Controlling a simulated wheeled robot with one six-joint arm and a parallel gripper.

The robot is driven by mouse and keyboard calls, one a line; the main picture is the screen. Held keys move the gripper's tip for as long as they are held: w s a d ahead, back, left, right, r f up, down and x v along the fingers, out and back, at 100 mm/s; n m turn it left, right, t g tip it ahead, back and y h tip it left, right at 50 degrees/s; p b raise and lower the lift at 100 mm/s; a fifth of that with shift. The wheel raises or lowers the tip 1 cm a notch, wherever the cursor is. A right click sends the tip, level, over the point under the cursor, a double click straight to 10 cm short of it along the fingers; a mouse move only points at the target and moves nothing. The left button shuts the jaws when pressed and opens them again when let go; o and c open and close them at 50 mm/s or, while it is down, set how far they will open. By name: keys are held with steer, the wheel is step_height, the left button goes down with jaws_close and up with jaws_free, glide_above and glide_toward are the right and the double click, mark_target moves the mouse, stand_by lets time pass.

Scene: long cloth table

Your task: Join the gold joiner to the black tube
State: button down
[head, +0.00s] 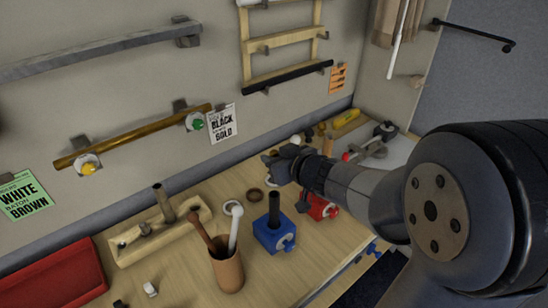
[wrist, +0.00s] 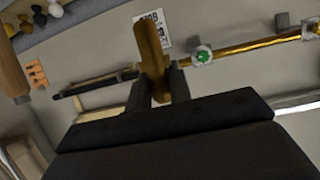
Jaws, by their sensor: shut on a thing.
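My gripper (head: 284,163) is raised above the workbench and seems shut on a gold-brown piece. In the wrist view my gripper (wrist: 159,80) has this piece, likely the gold joiner (wrist: 150,45), between its two dark fingers, sticking out beyond them. In the head view I cannot make the piece out. A dark upright tube (head: 274,207) stands in a blue clamp block (head: 272,236), below my gripper. A black bar (head: 290,76) lies across wall hooks, and it also shows in the wrist view (wrist: 98,83). I cannot tell which is the task's black tube.
A brown cup (head: 228,270) with sticks stands left of the blue block. A red block (head: 318,208) sits right of it. A wooden holder (head: 125,249) and red tray (head: 60,285) are at left.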

steer(key=shift+s, duration=0.1)
step_height(320, 180, down, 6)
steer(key=b, duration=0.4)
steer(key=shift+r+b, duration=0.2)
steer(key=shift+b, duration=0.1)
steer(key=shift+p, duration=0.6)
stand_by(1.6)
steer(key=shift+f+b, duration=2)
steer(key=shift+f, duration=0.45)
steer(key=c, duration=1.2)
jaws_free()
steer(key=shift+r, duration=0.1)
